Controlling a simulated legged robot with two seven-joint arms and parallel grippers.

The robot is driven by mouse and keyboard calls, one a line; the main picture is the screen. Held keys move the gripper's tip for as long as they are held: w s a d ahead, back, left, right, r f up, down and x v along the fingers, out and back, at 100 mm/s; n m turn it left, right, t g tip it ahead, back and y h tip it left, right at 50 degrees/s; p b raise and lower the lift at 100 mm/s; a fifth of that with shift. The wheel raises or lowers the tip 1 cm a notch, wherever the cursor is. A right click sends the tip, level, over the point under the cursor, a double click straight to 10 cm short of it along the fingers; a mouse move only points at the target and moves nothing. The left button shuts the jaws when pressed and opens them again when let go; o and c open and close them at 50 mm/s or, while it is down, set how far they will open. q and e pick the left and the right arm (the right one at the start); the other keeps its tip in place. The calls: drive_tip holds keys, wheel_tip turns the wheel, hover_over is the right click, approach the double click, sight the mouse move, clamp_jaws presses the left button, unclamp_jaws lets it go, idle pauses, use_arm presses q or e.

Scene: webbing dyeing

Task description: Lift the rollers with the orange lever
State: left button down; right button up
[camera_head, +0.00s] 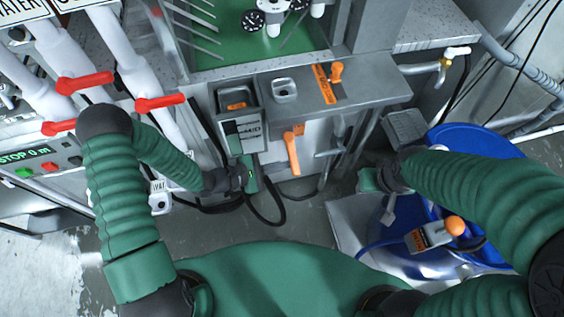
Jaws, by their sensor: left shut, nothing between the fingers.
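An orange lever (292,152) hangs on the front of the grey machine, below its shelf. A second orange handle (336,72) stands on an orange label plate on top of the shelf. I cannot tell which of the two is the lever for the rollers. Round black-and-white wheels (253,20) and white cylindrical ends show over the green bed at the top; the rollers are not clearly seen. My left gripper (250,174) is shut and empty, left of and a little below the hanging lever, apart from it. My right gripper (368,181) is right of the lever, its fingers unclear.
Red valve handles (85,82) on white pipes stand at the left. A grey box (238,103) with an orange item is on the machine front. Blue drums (480,142) and an orange-knobbed control (455,226) are at the right. Black cables hang near my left gripper.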

use_arm(q)
drive_tip(key=r+n+p, duration=0.1)
drive_tip(key=r+g+p, duration=0.1)
drive_tip(key=s+r+n+p, duration=0.1)
drive_tip(key=shift+s+d+n+g, duration=0.1)
drive_tip(key=shift+d+n+g, duration=0.15)
drive_tip(key=shift+n+g, duration=0.05)
wheel_tip(320, 180, up, 5)
drive_tip(key=n+g+h+p, duration=0.2)
drive_tip(key=n+g+p, duration=0.1)
drive_tip(key=n+p, duration=0.25)
hover_over(293, 164)
drive_tip(key=s+a, duration=0.1)
drive_tip(key=a, duration=0.2)
drive_tip(key=shift+w+d+r, duration=0.1)
drive_tip(key=shift+d+r, duration=0.1)
drive_tip(key=shift+r, duration=0.2)
drive_tip(key=shift+w+r, duration=0.1)
drive_tip(key=shift+r, duration=0.1)
